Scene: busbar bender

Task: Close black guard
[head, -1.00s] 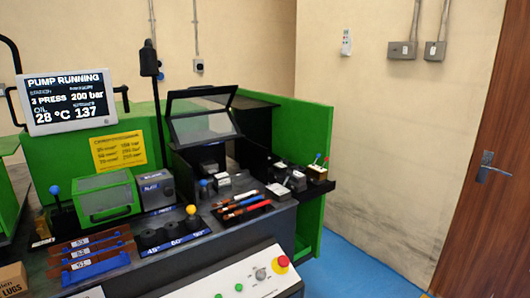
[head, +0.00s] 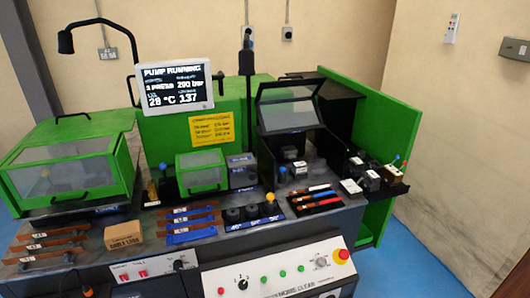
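The black guard (head: 290,115) is a black-framed cover with clear panels, on the press station right of the middle in the head view. It stands raised and tilted. The space below its front edge is open, and small grey and white blocks (head: 291,153) show there. A thin black bar runs along its top edge. Neither of my grippers is in view.
A green-framed clear guard (head: 202,172) stands left of the black one, and a larger green one (head: 75,165) at far left. Red, blue and brown-handled bars (head: 318,198) lie in front. A monitor (head: 174,87) stands behind. Blue floor (head: 415,262) is clear at right.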

